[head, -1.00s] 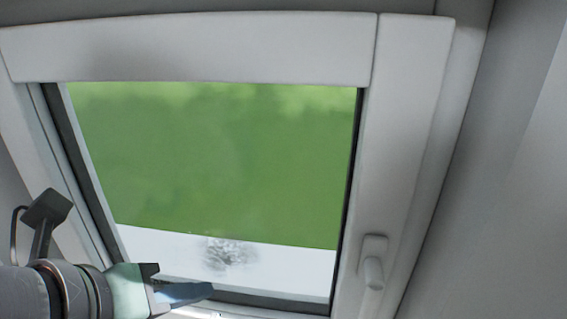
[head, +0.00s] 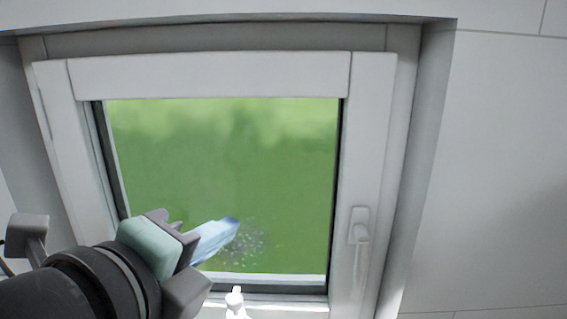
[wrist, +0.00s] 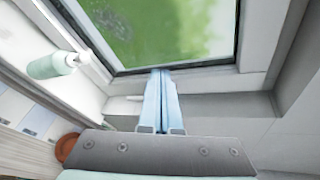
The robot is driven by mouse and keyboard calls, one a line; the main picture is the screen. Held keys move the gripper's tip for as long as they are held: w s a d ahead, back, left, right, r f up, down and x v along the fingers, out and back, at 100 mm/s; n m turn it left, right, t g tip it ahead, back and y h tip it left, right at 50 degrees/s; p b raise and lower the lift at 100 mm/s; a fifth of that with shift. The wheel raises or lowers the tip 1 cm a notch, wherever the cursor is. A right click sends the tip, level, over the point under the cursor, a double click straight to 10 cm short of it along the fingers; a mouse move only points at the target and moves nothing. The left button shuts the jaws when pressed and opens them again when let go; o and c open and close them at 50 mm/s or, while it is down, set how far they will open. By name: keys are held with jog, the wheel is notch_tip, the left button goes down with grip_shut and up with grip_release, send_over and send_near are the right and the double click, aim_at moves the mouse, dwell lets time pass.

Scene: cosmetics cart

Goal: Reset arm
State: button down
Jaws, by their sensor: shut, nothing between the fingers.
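My gripper (head: 236,224) reaches in from the lower left of the head view, in front of the lower part of the window glass (head: 220,150). Its pale blue fingers are shut with nothing between them. In the wrist view the fingers of my gripper (wrist: 161,72) lie side by side and point toward the lower window frame. I cannot tell whether the tips touch the window.
A pump bottle (head: 235,304) shows at the bottom; in the wrist view the pale green bottle (wrist: 52,65) is left of the fingers. The window handle (head: 359,226) is on the right frame. A speckled patch (head: 250,248) shows on the glass. A brown round object (wrist: 66,147) is lower left.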

jog(key=s+d+r+n+t+y+b, duration=0.2)
jog(key=r+n+t, duration=0.5)
jog(key=n, duration=0.6)
jog(key=s+d+r+n+t+y+b, duration=0.1)
jog(key=s+d+r+n+t, duration=0.3)
jog(key=r+n, duration=0.5)
jog(key=shift+d+n+t+y+b, duration=0.3)
jog(key=shift+n+t+y, duration=0.4)
jog(key=shift+n+t, duration=0.95)
jog(key=shift+a+r+n+g, duration=0.1)
jog(key=shift+n+g, duration=0.15)
